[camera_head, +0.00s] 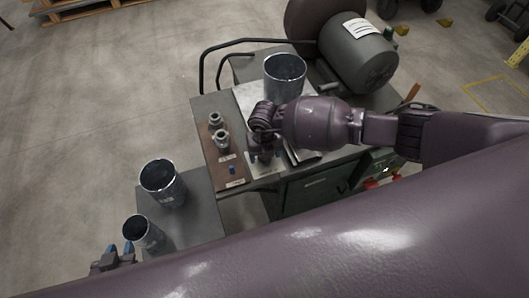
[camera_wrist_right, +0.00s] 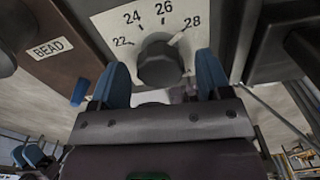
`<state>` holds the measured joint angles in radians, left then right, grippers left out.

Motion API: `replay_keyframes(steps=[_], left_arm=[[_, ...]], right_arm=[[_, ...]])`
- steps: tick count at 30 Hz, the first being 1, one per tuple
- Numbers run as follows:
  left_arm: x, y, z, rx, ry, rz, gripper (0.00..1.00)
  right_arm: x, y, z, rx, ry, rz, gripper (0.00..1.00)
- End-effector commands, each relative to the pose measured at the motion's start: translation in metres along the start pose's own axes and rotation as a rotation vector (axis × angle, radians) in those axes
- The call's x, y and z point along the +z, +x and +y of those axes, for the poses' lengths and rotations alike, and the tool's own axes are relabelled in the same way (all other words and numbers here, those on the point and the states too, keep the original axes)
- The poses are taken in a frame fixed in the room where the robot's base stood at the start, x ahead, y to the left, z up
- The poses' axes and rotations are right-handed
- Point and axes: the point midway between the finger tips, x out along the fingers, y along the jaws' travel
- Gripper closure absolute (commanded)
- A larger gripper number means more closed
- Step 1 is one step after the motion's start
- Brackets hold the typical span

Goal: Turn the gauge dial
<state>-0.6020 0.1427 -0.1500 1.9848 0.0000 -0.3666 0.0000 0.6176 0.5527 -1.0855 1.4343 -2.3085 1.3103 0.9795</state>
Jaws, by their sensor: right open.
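The gauge dial (camera_wrist_right: 160,66) is a dark round knob on a pale plate marked 22, 24, 26 and 28. Its white pointer aims between 26 and 28, nearer 28. My right gripper (camera_wrist_right: 163,62) is open, with one blue finger on each side of the dial in the right wrist view; I cannot tell whether they touch it. In the head view my right wrist covers the dial and most of this gripper. My left gripper (camera_head: 119,250) is at the lower left, its blue fingers apart, beside the small metal duct (camera_head: 140,232).
A panel labelled BEAD (camera_wrist_right: 47,48) is left of the dial. In the head view, a larger duct (camera_head: 162,182) stands on the low table (camera_head: 195,215). Another duct (camera_head: 285,75) and a grey motor (camera_head: 360,55) are on the machine. Two knobs (camera_head: 218,130) sit on the brown panel.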

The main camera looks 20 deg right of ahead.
Motion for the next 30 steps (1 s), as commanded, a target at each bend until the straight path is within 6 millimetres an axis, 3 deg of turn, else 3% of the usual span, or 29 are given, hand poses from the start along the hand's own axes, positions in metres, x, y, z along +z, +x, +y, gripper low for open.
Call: replay_keyframes(steps=[18, 30], left_arm=[[0.0, 0.0, 0.0, 0.0, 0.0, 0.0, 0.67], [0.001, -0.001, 0.0, 0.0, -0.001, -0.001, 0.67]], right_arm=[[0.001, -0.093, 0.0, 0.0, 0.0, -0.002, 0.29], [0.0, -0.105, 0.0, 0.0, 0.0, 0.0, 0.29]])
